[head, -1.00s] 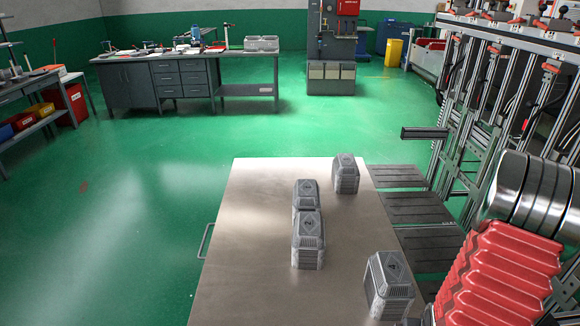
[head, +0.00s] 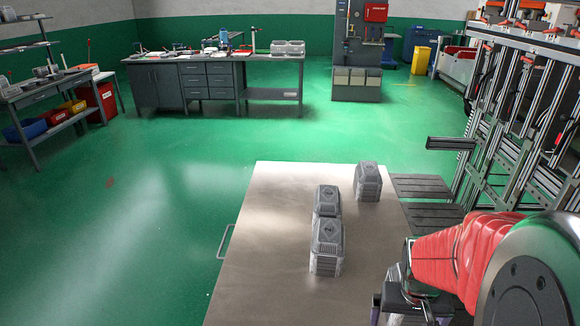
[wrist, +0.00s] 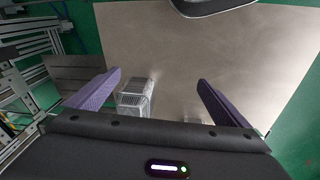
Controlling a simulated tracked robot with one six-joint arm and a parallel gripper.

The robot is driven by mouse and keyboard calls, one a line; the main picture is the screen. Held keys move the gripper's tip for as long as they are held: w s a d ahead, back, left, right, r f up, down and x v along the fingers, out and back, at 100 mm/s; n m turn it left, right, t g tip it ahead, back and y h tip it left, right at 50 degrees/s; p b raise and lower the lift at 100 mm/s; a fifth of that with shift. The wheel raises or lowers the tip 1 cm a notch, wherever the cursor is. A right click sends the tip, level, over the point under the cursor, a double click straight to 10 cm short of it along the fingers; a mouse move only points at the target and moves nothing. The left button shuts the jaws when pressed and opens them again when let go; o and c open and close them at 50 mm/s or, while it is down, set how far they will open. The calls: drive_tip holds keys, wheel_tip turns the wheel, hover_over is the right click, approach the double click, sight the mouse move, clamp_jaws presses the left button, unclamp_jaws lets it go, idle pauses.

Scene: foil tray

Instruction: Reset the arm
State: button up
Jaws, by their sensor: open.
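My gripper (wrist: 160,76) is open, with two purple fingers spread wide in the wrist view. Nothing is held between them. In the head view its dark body is at the bottom right, over the near right part of the metal table (head: 262,235); the fingers are barely visible there. Several grey ridged blocks stand on the table: one at the far right (head: 368,182), one in the middle (head: 327,202), and one just in front of it (head: 327,246). In the wrist view a grey block (wrist: 134,98) shows near the left finger, partly hidden by the gripper body.
A frame rack (head: 500,130) stands to the right, with dark slatted plates (head: 425,190) beside the table. A workbench (head: 215,80) and side bench (head: 45,110) stand farther back. Green floor to the left is free. A dark curved object (wrist: 210,6) crosses the wrist view's top.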

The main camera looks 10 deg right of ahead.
drive_tip(key=a+r+n+t+y, duration=0.1)
drive_tip(key=a+r+n+t, duration=0.4)
drive_tip(key=a+r, duration=1.3)
drive_tip(key=shift+a+r, duration=0.2)
drive_tip(key=shift+a, duration=0.8)
idle(0.5)
